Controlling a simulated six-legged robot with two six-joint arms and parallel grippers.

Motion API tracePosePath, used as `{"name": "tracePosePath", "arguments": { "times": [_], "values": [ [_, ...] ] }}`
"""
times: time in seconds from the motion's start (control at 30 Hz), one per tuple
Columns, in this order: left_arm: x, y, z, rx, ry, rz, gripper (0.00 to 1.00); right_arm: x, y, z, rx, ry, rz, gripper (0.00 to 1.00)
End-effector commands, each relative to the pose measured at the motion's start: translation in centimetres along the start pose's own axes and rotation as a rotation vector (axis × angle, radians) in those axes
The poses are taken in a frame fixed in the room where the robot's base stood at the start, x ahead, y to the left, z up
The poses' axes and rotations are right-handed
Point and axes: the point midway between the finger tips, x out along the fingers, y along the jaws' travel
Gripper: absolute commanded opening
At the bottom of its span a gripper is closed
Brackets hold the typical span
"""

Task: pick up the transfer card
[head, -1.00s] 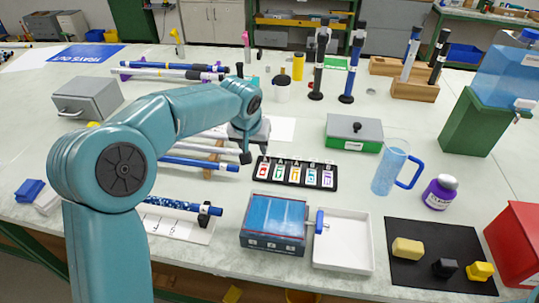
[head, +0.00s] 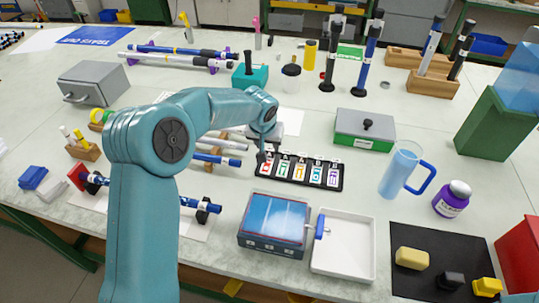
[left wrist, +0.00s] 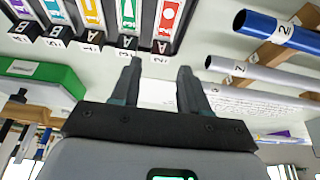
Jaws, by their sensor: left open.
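A black rack (head: 339,186) holds several upright-marked cards in red, green, orange, teal and purple. I cannot tell which is the transfer card. In the left wrist view, the red card (left wrist: 170,17) and green card (left wrist: 127,16) are nearest the fingers, with labels along the rack edge. My left gripper (left wrist: 158,72) is open, with nothing between its fingers. In the head view, my left gripper (head: 265,148) hangs by the rack's left, red-card end and partly hides what is behind it. My right gripper is not in view.
Numbered rods (head: 216,160) lie left of the rack. A grey-and-green box (head: 364,129) stands behind it to the right. A blue-lidded box (head: 274,218) and white tray (head: 345,245) stand in front. A clear blue mug (head: 400,168) is at right.

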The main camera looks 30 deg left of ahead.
Motion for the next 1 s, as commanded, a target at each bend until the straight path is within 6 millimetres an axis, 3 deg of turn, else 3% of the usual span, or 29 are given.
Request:
{"name": "tracePosePath", "arguments": {
  "times": [0.23,0.5,0.77,0.87,0.9,1.0],
  "values": [
    [2.2,0.0,-0.3,0.000,-0.001,0.000,0.45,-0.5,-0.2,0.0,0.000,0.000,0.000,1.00],
    [6.2,-0.2,-0.6,0.000,-0.001,0.000,0.45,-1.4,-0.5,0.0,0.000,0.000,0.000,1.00],
    [6.7,-0.2,-0.7,-0.001,0.002,0.000,0.45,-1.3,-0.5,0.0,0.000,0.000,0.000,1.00],
    [6.7,-0.2,-0.7,0.000,0.001,0.000,0.19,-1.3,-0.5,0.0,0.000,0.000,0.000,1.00],
    [6.7,-0.2,-0.6,0.000,0.001,0.000,0.06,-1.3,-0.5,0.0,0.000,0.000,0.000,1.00],
    [6.7,-0.2,-0.6,0.000,0.001,0.000,0.02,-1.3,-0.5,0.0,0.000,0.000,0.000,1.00]
  ]
}}
